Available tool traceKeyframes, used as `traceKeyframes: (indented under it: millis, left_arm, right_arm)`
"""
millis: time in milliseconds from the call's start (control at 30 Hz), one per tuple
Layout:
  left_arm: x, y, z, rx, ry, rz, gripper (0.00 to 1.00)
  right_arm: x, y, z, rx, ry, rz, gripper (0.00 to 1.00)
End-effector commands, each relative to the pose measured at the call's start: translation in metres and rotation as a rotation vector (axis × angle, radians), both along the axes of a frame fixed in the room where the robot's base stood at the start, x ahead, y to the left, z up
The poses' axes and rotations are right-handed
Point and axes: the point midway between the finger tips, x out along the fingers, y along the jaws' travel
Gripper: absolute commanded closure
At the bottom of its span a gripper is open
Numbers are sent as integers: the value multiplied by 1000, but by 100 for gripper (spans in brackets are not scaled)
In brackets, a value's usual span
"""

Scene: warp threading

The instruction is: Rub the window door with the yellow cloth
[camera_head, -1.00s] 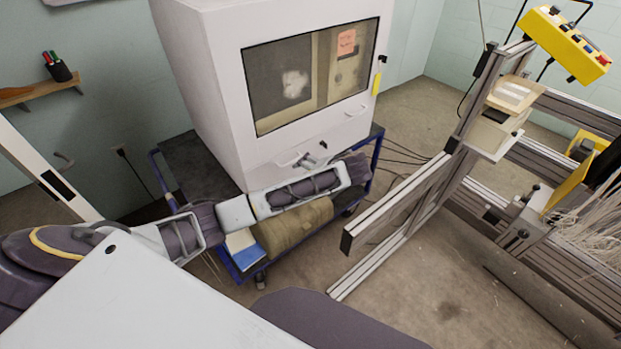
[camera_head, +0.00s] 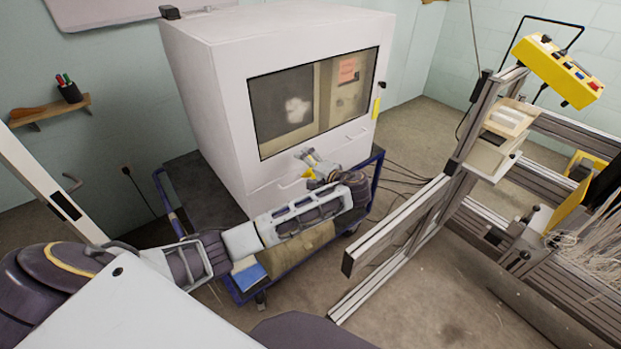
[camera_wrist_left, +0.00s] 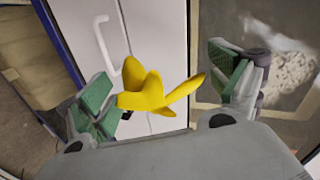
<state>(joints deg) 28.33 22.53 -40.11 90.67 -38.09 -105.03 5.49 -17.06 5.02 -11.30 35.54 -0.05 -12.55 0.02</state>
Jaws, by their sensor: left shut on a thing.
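The window door (camera_head: 315,100) is on the front of the white cabinet-like machine (camera_head: 215,110). A whitish patch (camera_head: 298,109) shows on its dark pane, and also at the upper right of the left wrist view (camera_wrist_left: 292,70). My left gripper (camera_head: 312,159) is in front of the machine, just below the window. It is shut on the yellow cloth (camera_wrist_left: 150,95), which bunches up between its green-padded fingers (camera_wrist_left: 160,84). In the head view only a bit of the cloth (camera_head: 308,173) shows. I cannot tell whether the cloth touches the machine. My right gripper is out of view.
The machine stands on a blue-framed cart (camera_head: 166,190) with a brown bundle (camera_head: 290,250) on its lower shelf. An aluminium frame (camera_head: 400,225) with a yellow control box (camera_head: 556,70) stands to the right. Open floor lies between them.

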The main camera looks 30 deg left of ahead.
Motion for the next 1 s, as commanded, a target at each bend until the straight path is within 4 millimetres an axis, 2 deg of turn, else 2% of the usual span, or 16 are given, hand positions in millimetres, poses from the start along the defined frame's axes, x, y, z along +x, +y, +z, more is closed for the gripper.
traceKeyframes:
  millis: [333,600,800,1000]
  left_arm:
    - [5,12,61,151,-70,-7,27]
    - [2,13,111,250,-115,13,27]
    - [-1,12,132,291,-127,29,27]
    - [-2,12,137,301,-131,34,27]
  right_arm:
    - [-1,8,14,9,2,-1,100]
    - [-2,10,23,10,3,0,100]
    - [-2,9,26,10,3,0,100]
    - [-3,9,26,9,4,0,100]
